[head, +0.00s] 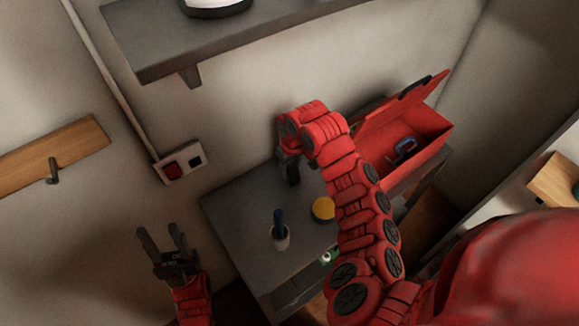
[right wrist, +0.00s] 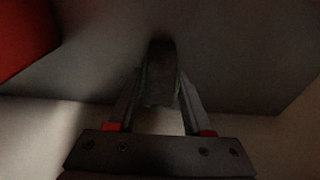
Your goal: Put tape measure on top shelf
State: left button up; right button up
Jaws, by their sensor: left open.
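My right gripper (right wrist: 162,88) is low over the grey table, with its fingers closed in along both sides of a dark grey block-like object (right wrist: 161,72). The right wrist view is too dark to confirm that this is the tape measure. In the head view my right gripper (head: 291,168) is seen from above, and its own wrist hides most of what is between the fingers. My left gripper (head: 163,240) is open and empty, left of the table. A grey wall shelf (head: 240,45) is at the top of the head view.
On the grey table (head: 240,205) stand a cup (head: 279,238) with a blue-handled item, a round yellow thing (head: 323,208) and an open red toolbox (head: 433,141). A white-bottomed object (head: 215,8) is on the shelf. A wooden hook rack (head: 50,155) and a socket (head: 181,163) are on the wall.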

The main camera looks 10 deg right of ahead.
aim_at(289, 165)
jog(key=o, duration=0.4)
jog(key=shift+c, duration=0.2)
jog(key=shift+r, duration=0.1)
jog(key=shift+r, duration=0.55)
jog(key=r, duration=0.5)
jog(key=shift+s+d+r, duration=0.1)
jog(key=shift+s+r, duration=0.15)
jog(key=shift+r, duration=0.05)
jog(key=r+p, duration=0.5)
jog(key=shift+s+d+r, duration=0.15)
jog(key=shift+s+r, duration=0.05)
jog(key=shift+s, duration=0.2)
